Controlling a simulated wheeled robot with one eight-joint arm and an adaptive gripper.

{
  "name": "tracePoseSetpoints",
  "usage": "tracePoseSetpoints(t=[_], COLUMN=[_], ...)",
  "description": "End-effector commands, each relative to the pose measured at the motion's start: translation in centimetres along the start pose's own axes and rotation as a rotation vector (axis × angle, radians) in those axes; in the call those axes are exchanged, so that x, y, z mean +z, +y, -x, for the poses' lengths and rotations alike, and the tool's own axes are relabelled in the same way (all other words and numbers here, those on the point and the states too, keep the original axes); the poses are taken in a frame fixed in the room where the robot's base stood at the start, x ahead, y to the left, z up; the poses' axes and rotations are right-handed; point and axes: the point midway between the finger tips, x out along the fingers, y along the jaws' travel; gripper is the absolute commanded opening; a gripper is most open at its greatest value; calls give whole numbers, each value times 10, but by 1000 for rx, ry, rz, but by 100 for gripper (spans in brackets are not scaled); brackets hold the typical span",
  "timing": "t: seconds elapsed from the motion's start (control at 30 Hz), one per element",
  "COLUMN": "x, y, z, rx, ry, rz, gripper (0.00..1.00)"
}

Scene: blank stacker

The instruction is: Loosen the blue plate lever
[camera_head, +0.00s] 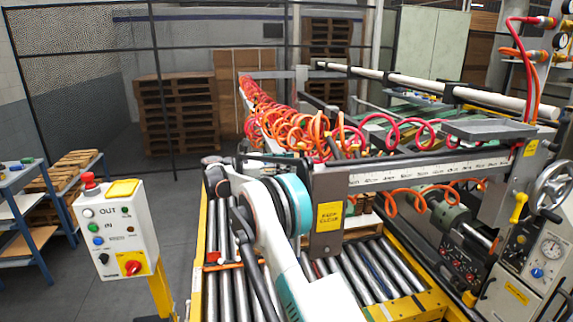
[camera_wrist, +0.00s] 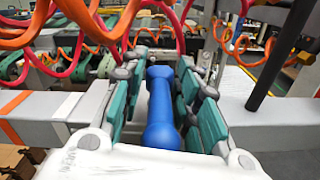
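The blue lever (camera_wrist: 161,112) shows in the wrist view as a rounded bar with a thicker near end. It runs away from the camera between the two green-padded fingers of my gripper (camera_wrist: 161,72). The fingers stand on either side of it, with a narrow gap visible on the left; I cannot tell whether the right finger touches it. The plate that the lever belongs to is not clearly visible. In the head view my arm covers this spot, and neither the lever nor the fingertips can be made out.
A grey beam (camera_wrist: 40,115) crosses behind the fingers, and a dark rod (camera_wrist: 283,55) rises at right. Orange and red coiled hoses (camera_head: 290,125) hang close by. A roller conveyor (camera_head: 365,270) lies below. A control box (camera_head: 118,230) stands at left.

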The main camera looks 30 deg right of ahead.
Motion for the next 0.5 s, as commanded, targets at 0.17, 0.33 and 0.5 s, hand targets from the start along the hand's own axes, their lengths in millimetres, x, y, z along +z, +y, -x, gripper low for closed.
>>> tracePoseSetpoints(t=[0.17, 0.33, 0.5], x=[0, 1, 1], y=[0, 1, 0], z=[0, 0, 1], rx=[1, 9, 45], ry=[0, 0, 7], rz=[0, -1, -2], gripper=[0, 0, 0])
